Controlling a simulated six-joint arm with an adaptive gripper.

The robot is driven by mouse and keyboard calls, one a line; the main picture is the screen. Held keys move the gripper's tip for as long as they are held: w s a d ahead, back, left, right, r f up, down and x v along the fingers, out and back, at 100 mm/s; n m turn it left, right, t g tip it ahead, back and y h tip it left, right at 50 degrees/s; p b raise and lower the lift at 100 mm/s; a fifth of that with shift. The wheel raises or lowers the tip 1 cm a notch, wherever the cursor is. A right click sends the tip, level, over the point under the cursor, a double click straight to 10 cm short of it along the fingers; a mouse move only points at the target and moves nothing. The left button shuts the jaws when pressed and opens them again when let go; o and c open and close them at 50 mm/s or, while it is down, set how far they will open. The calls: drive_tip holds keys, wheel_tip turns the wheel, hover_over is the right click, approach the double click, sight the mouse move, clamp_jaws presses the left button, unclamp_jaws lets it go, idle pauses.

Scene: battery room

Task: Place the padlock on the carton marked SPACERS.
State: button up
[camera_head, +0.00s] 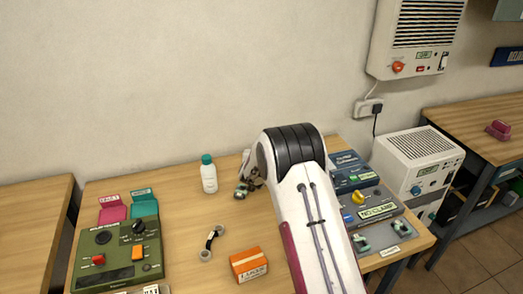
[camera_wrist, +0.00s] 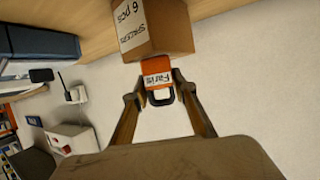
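The carton marked SPACERS (camera_wrist: 157,28) is a brown cardboard box at the top of the wrist view, which shows the scene upside down. Its white label reads SPACERS and 6 pcs. The padlock (camera_wrist: 157,70) has an orange body with a white label and a dark shackle. My gripper (camera_wrist: 158,84) has its fingers on both sides of the padlock and appears shut on it. The padlock's body meets the carton's top edge in the picture; I cannot tell whether they touch. In the head view my arm hides gripper, padlock and carton.
The workbench in the head view holds a white bottle (camera_head: 208,174), an orange box (camera_head: 248,264), a green control box (camera_head: 118,256) and a grey panel marked NO CLAMP (camera_head: 377,211). A white vented unit (camera_head: 417,160) stands at right. Bare wood shows left of the bottle.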

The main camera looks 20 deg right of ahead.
drive_tip(key=o, duration=0.4)
drive_tip(key=shift+r, duration=0.15)
drive_tip(key=v, duration=1.2)
idle(0.3)
drive_tip(key=shift+r, duration=0.1)
drive_tip(key=shift+r, duration=0.1)
idle(0.4)
